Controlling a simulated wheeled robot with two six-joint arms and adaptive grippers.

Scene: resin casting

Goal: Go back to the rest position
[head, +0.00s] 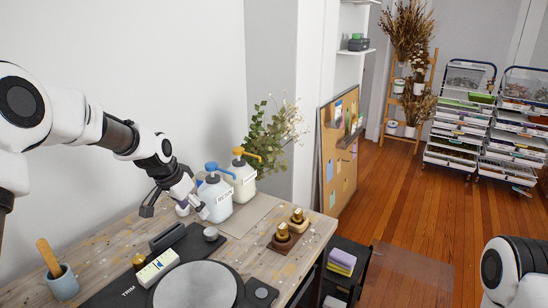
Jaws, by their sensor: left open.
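My left arm reaches in from the left over the wooden worktable (105,240). My left gripper (172,213) is open, with its fingers pointing down above the table's back part. It is just left of a white pump bottle with a blue top (215,196). I cannot tell whether a finger touches the bottle. I see nothing held between the fingers. Only a rounded white and black part of my right arm (515,272) shows at the lower right; the right gripper is out of view.
A second pump bottle with a yellow top (243,178) stands behind. A round grey plate (195,288), a dark mat (125,284), a cup with a wooden stick (63,283) and brass-topped pieces (282,233) occupy the table. Open wooden floor (400,220) lies to the right.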

